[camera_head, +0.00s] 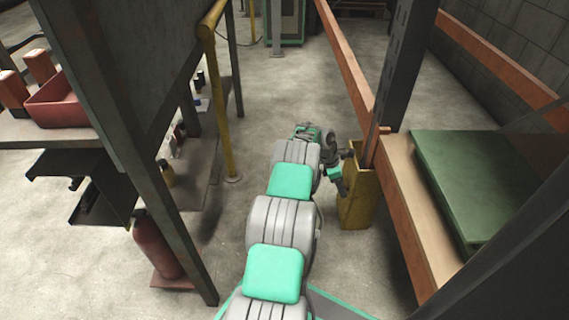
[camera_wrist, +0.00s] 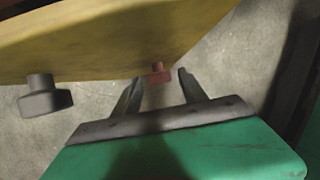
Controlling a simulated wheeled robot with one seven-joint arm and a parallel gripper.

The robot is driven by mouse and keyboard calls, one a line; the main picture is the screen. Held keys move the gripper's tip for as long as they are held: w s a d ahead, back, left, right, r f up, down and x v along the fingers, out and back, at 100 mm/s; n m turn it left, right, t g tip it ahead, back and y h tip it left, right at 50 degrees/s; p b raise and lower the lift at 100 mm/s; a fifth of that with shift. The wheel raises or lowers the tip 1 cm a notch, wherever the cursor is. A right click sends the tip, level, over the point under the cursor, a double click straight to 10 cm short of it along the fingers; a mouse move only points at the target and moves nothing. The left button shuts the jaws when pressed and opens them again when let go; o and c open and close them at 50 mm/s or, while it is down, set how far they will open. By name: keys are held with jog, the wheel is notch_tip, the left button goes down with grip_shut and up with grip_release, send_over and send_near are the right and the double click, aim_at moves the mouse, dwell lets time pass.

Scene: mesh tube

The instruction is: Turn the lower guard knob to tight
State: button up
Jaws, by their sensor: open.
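The yellow guard (camera_head: 357,205) stands around the foot of a dark rack post in the head view. In the wrist view, the guard (camera_wrist: 90,45) spans the top as a yellow surface. A small red knob (camera_wrist: 158,74) sticks out from the guard's edge. A larger dark grey knob (camera_wrist: 46,98) sits on the guard further left. My gripper (camera_wrist: 160,76) is open, with the red knob showing between its fingertips. I cannot tell if the fingers touch it.
A rack shelf with a wooden deck (camera_head: 405,185) and a green box (camera_head: 480,180) is on the right. At left are a workbench with a red bin (camera_head: 62,103), a yellow rail post (camera_head: 222,110) and a red cylinder (camera_head: 155,245). Bare floor lies between.

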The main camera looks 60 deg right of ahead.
jog(key=d+p+v, duration=0.1)
jog(key=p+v, duration=0.4)
jog(key=v, duration=0.3)
jog(key=w+a+r+m+t+p, duration=0.1)
jog(key=w+a+r+m, duration=0.6)
jog(key=w+a+r, duration=0.6)
jog(key=shift+a+r, duration=0.2)
jog(key=shift+a, duration=1)
